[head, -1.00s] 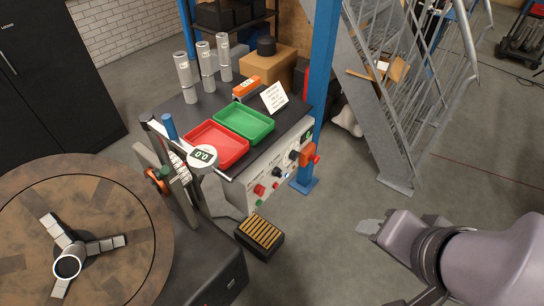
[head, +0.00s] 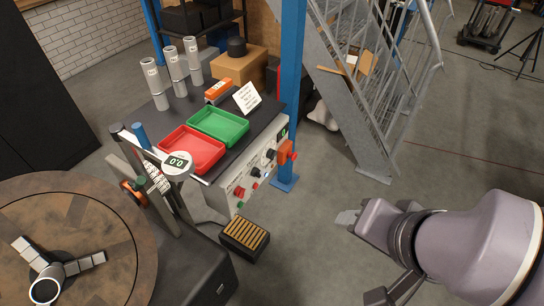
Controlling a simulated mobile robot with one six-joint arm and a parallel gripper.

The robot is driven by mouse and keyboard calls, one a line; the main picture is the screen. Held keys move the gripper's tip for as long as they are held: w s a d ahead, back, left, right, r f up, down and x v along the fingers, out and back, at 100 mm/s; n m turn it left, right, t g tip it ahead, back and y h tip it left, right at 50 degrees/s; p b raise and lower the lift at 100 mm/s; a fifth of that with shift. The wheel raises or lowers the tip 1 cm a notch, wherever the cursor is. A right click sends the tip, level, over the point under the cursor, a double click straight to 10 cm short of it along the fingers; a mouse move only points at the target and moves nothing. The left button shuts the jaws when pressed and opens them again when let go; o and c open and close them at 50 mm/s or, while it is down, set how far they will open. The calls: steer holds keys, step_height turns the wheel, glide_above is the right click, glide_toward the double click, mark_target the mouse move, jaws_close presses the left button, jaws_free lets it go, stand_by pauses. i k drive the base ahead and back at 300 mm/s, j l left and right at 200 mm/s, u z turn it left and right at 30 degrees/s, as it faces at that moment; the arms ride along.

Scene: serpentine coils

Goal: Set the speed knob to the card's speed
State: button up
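The control panel (head: 262,165) is the pale front face of the dark-topped bench. It carries black knobs, one at its lower middle (head: 254,172) and one further right (head: 269,153). I cannot read which is the speed knob or where the pointers stand. A small green display (head: 284,132) is at the panel's right end; its digits are too small to read. The white card (head: 247,98) stands tilted on the bench top; its print is unreadable here. My gripper (head: 347,217) is at the lower right, over the floor and well apart from the panel. Its opening cannot be made out.
Red buttons (head: 238,192) and an orange-red switch box (head: 287,151) are by the knobs. A red tray (head: 192,150), a green tray (head: 218,126) and a round gauge reading 0.0 (head: 177,162) are at the bench. A slatted pedal (head: 245,235) lies below; a blue post (head: 290,90) stands right.

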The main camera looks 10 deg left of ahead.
mark_target(271, 154)
steer(key=i+j+z, duration=0.1)
steer(key=i+j, duration=0.6)
steer(key=i, duration=0.1)
